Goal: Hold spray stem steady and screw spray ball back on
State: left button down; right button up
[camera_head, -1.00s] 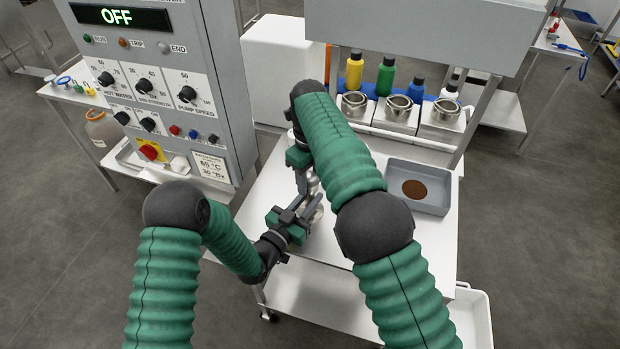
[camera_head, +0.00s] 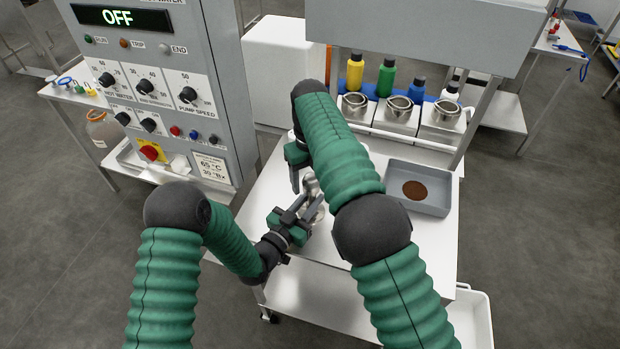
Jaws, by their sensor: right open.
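A small shiny metal piece, which looks like the spray ball and stem (camera_head: 312,187), stands over the white table. Its parts are too small and too covered to tell apart. My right gripper (camera_head: 303,180) reaches down from above and is open, with its fingers around or beside the metal piece's top. Its forearm hides part of it. My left gripper (camera_head: 303,211) comes in low from the left, its dark fingers pointing right at the lower part of the metal piece. Whether they are closed on it I cannot tell. A pale round base shows partly behind them.
A grey tray (camera_head: 436,204) with a brown disc (camera_head: 414,190) lies right on the white table (camera_head: 283,195). Metal cups (camera_head: 398,106) and coloured bottles (camera_head: 386,78) stand at the back. A control cabinet (camera_head: 222,100) reading OFF rises at the left.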

notch_tip(320, 180, up, 4)
jog(key=shift+r, duration=0.15)
jog(key=shift+c, duration=0.3)
